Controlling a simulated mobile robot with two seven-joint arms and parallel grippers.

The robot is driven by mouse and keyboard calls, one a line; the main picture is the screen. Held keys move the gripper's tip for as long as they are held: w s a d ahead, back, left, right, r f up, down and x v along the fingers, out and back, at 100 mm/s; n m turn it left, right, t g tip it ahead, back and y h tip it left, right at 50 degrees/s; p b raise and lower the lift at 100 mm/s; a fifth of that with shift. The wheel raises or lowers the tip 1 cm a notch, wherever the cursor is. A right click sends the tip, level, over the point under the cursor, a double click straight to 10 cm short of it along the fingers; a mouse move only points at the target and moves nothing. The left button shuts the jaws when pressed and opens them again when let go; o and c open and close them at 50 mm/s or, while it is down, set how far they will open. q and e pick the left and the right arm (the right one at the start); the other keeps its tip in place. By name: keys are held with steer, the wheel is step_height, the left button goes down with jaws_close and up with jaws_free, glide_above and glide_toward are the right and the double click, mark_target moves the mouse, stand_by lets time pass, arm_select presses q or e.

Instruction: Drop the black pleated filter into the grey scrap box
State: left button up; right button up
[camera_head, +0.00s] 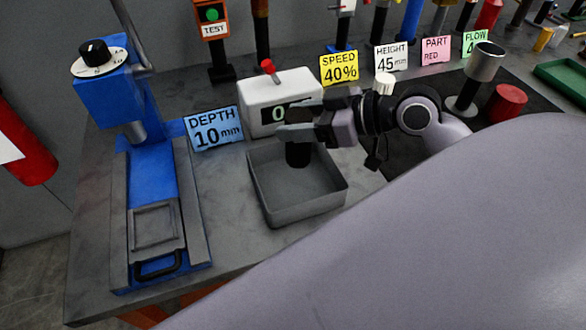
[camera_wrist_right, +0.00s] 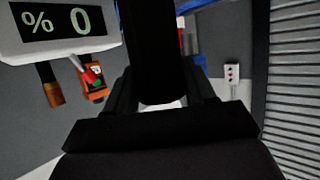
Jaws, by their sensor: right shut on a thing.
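The black pleated filter (camera_head: 298,154) hangs below my right gripper (camera_head: 294,124) as a dark upright cylinder. In the head view it shows over the grey scrap box (camera_head: 272,216), an open-topped square tray on the bench. I cannot tell exactly how far its lower end is above the box floor. In the right wrist view the filter (camera_wrist_right: 153,52) is a dark shape between the fingers of the right gripper (camera_wrist_right: 160,92), which is shut on it. The filter's pleats are too dark to make out. My left gripper is not in view.
A white display unit (camera_head: 258,92) with a red knob stands just behind the box. A blue depth sign (camera_head: 214,129) and a blue press (camera_head: 108,95) with a slide stand left of it. Several signs, a silver cylinder (camera_head: 485,62) and a red cylinder (camera_head: 506,103) stand further right.

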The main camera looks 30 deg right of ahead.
steer(key=shift+f, duration=0.6)
step_height(320, 180, down, 4)
steer(key=b, duration=0.4)
steer(key=shift+f, duration=0.1)
steer(key=o, duration=1.1)
steer(key=shift+o, duration=0.2)
steer(key=b+v, duration=0.1)
steer(key=v, duration=0.6)
